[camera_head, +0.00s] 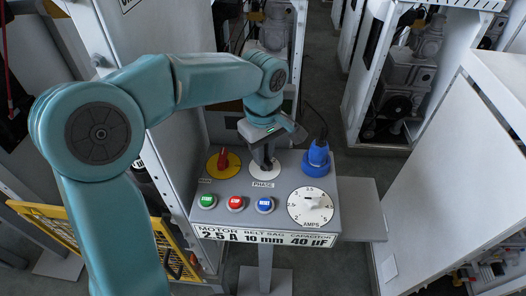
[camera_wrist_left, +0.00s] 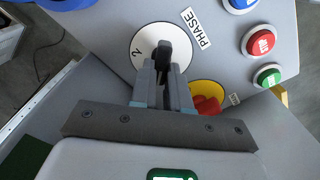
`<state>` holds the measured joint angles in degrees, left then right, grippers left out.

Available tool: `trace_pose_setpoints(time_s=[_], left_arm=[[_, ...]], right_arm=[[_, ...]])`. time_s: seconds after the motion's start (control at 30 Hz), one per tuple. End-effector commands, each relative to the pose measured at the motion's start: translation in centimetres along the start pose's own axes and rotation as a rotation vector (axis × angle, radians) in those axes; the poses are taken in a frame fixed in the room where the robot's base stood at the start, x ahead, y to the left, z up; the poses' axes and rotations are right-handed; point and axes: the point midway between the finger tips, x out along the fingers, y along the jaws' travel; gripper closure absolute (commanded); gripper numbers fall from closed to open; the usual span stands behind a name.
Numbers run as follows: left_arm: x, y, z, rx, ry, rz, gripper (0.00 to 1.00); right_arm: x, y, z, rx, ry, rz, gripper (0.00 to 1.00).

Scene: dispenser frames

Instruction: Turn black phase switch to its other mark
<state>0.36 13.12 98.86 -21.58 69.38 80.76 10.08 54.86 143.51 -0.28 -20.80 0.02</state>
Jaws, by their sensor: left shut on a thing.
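The black phase switch (camera_wrist_left: 178,42) sits on a round white dial plate (camera_wrist_left: 148,36) marked "2", beside a PHASE label (camera_wrist_left: 196,28). My left gripper (camera_wrist_left: 165,76) is shut on the switch's near part; its far end sticks out beyond the fingers. In the head view my left gripper (camera_head: 265,156) points down at the white phase plate (camera_head: 256,171) on the grey panel (camera_head: 268,212) and hides most of the switch. Only the mark "2" can be read; any other mark is hidden. My right gripper is in neither view.
A red knob on a yellow plate (camera_head: 211,164) is left of the switch, a blue connector (camera_head: 318,158) right. Green (camera_head: 207,201), red (camera_head: 236,203) and blue (camera_head: 265,204) buttons and an AMPS dial (camera_head: 311,216) lie nearer. White cabinets (camera_head: 480,180) stand around the panel.

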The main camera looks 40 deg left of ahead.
Motion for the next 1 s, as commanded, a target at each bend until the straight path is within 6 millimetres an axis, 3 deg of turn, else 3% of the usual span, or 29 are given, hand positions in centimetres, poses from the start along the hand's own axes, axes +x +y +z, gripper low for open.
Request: trace_pose_setpoints(time_s=[0.7,0.73,0.8,1.0], left_arm=[[-0.12,0.04,0.22,-0.075,-0.006,0.003,1.00],[-0.12,0.04,0.22,-0.075,-0.006,0.003,0.81],[-0.12,0.04,0.21,-0.075,-0.005,0.003,0.58],[-0.07,0.02,0.12,-0.074,-0.003,0.002,0.58]], right_arm=[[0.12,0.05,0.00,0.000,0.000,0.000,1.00],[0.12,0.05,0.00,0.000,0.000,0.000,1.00],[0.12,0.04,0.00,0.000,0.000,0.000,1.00],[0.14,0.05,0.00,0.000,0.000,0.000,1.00]])
